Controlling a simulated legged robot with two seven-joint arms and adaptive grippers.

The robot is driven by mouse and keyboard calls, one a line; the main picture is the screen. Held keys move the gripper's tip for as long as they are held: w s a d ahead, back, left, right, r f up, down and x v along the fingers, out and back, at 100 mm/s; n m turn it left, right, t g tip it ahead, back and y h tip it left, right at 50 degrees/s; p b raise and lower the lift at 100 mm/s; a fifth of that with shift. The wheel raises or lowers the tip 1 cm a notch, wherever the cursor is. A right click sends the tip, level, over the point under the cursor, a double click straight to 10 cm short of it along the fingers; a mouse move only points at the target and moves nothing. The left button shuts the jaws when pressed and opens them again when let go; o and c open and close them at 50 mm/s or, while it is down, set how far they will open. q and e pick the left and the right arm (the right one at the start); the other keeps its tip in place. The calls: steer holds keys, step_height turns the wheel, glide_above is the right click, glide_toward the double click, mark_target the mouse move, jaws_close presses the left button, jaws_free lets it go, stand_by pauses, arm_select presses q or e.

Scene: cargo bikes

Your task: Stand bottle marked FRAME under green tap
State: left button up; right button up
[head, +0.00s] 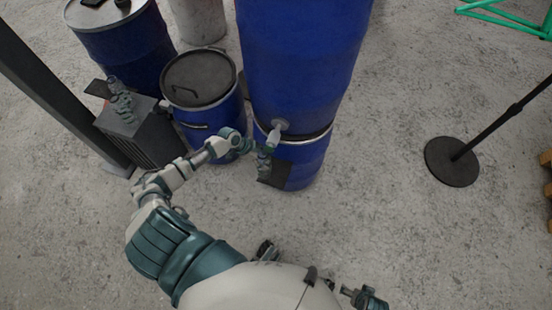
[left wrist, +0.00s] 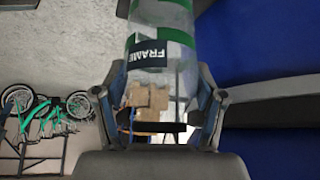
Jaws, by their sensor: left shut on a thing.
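The clear bottle marked FRAME (left wrist: 160,55), with green bands and a dark label, sits between the fingers of my left gripper in the left wrist view. My left gripper (left wrist: 165,115) is shut on it. In the head view my left gripper (head: 273,141) is in front of the tall blue barrel (head: 300,60), near the rim of the lower drum. A small pale shape (head: 281,126) at its tips appears to be the bottle. I cannot make out a green tap in either view.
A lidded blue drum (head: 203,85), a grey box (head: 140,130) and a dark post (head: 45,80) stand left of the tall barrel. A round black stand base (head: 452,161) is at right. Open concrete floor (head: 385,225) lies between.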

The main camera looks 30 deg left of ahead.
arm_select(q)
steer(key=shift+w+d+f, duration=0.1)
steer(key=shift+w+d, duration=0.1)
steer(key=shift+w, duration=0.2)
steer(key=w+d, duration=0.2)
steer(key=d, duration=0.1)
steer(key=shift+d+f, duration=0.15)
steer(key=shift+d, duration=0.1)
steer(key=o, duration=1.2)
steer(key=shift+o, duration=0.2)
steer(key=shift+a, duration=0.1)
arm_select(e)
steer(key=shift+a+r, duration=0.3)
steer(key=shift+a, duration=0.05)
arm_select(q)
steer(key=shift+a, duration=0.15)
arm_select(e)
steer(key=shift+a, duration=0.1)
